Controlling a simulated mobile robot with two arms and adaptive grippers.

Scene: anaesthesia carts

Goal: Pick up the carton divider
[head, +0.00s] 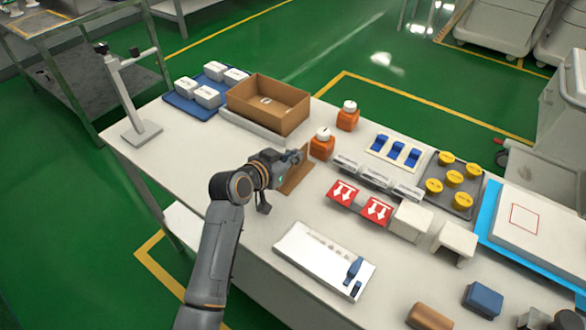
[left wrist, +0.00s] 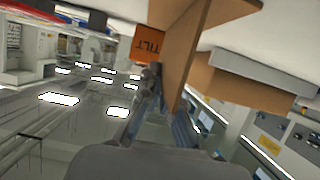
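The carton divider (head: 297,173) is a thin brown board standing on edge, tilted, over the white table in the head view. It also shows in the left wrist view (left wrist: 186,50), upright between my fingers. My left gripper (head: 291,160) reaches it from the left, and its fingers (left wrist: 166,90) look closed on the board's edge. The farther finger is largely hidden behind the board. I cannot tell whether the divider touches the table. My right gripper (head: 566,322) is only a dark part at the lower right corner, its fingers not clearly visible.
An open brown carton (head: 268,103) stands behind the divider. Orange bottles (head: 322,145) stand close by on its right. Red arrow labels (head: 342,193) and white boxes (head: 410,221) lie to the right. A white tray (head: 322,259) lies in front. The table's left front is clear.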

